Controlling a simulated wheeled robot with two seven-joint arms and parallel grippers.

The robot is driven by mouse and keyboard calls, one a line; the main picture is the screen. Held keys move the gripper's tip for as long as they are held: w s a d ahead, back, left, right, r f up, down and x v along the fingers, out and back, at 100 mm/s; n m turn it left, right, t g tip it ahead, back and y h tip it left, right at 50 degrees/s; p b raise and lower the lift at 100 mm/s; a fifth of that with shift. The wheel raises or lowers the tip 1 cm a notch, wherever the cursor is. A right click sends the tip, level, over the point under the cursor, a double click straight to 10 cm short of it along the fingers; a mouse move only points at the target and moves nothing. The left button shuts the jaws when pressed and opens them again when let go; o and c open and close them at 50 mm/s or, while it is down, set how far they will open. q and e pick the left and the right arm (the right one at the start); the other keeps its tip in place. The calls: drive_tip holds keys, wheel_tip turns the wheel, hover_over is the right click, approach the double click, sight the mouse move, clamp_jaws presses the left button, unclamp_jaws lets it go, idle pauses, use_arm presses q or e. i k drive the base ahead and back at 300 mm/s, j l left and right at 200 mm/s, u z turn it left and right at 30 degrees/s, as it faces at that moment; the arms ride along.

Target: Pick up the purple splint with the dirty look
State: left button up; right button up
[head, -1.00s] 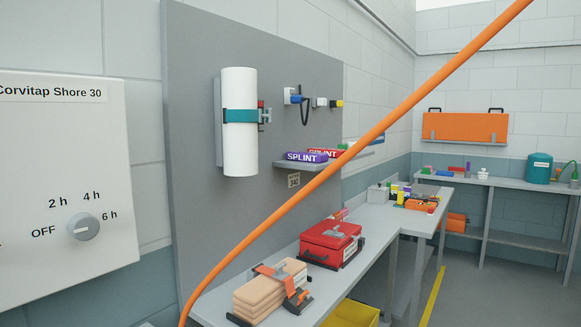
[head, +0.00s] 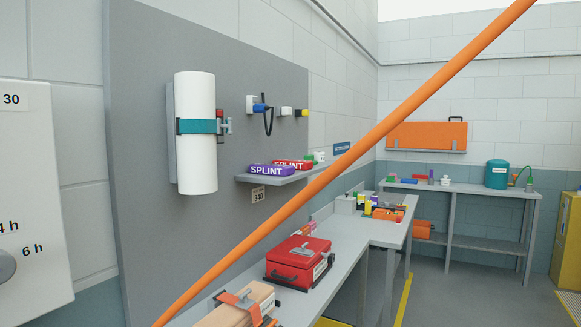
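A purple splint (head: 270,171) with white "SPLINT" lettering lies at the front of a small grey wall shelf (head: 300,176), left of centre in the head view. A red splint (head: 292,164) lies just behind it. At this size I cannot tell whether the purple splint looks dirty. Neither of my grippers is in view.
An orange hose or rail (head: 390,122) crosses the view diagonally in front of the shelf's right part. A white cylinder (head: 195,150) is strapped to the grey panel. Below, a bench holds a red case (head: 298,262). Open floor (head: 470,295) lies at right.

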sight(272, 169)
drive_tip(key=u, duration=0.9)
drive_tip(key=i+l+u, duration=0.1)
drive_tip(key=l+u, duration=0.4)
drive_tip(key=l, duration=0.2)
drive_tip(key=l+u, duration=0.45)
drive_tip(key=l, duration=0.25)
drive_tip(key=k+l+u, duration=0.2)
drive_tip(key=l+u, duration=0.3)
drive_tip(key=l, duration=0.15)
